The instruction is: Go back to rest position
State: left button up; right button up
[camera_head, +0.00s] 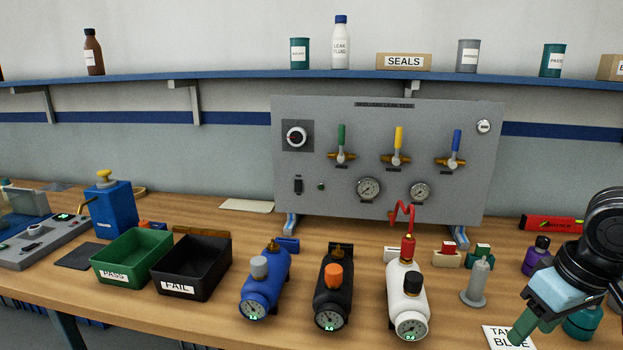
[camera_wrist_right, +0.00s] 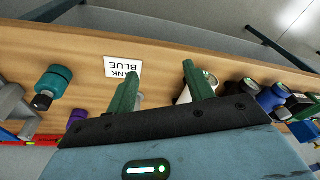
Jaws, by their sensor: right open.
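My right gripper (camera_head: 524,328) comes in from the right edge of the head view, with its green fingers pointing down and left over the right end of the workbench (camera_head: 455,295). The card (camera_wrist_right: 123,69) lies beyond the left finger there. My left gripper is not in the head view.
A teal tank (camera_head: 583,322) and a purple one (camera_head: 537,256) stand near my right gripper. White (camera_head: 405,285), black (camera_head: 333,290) and blue (camera_head: 265,285) gauge cylinders lie farther left, beside black (camera_head: 192,265) and green (camera_head: 132,256) bins. A grey valve panel (camera_head: 390,140) stands behind.

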jog(key=s+d+f+t+p, duration=0.1)
jog(key=s+d+f, duration=0.25)
jog(key=f, duration=0.35)
jog(key=s+d+f+m+t, duration=0.1)
jog(key=s+d+f, duration=0.1)
jog(key=d+f, duration=0.35)
jog(key=s+d+f+t+p, duration=0.1)
jog(key=s+d+f, duration=0.15)
jog(key=f, duration=0.55)
jog(key=s+a+f+t, duration=0.1)
jog(key=s+a+f, duration=0.3)
jog(key=s+f, duration=0.5)
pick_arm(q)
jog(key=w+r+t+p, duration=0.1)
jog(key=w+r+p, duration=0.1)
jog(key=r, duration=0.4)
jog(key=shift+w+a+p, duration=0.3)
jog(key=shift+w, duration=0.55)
pick_arm(e)
jog(key=s+a+f+t, duration=0.1)
jog(key=s+a+f, duration=0.1)
jog(key=a, duration=0.5)
jog(key=s+a+f+t, duration=0.1)
jog(key=s+a, duration=0.3)
jog(key=a, duration=0.4)
jog(key=s+a+f, duration=0.3)
jog(key=a, duration=0.4)
jog(key=shift+s+a+f+n+t+y, duration=0.25)
jog(key=shift+a+f+n+t+y, duration=0.05)
jog(key=shift+a+f+t+y, duration=0.1)
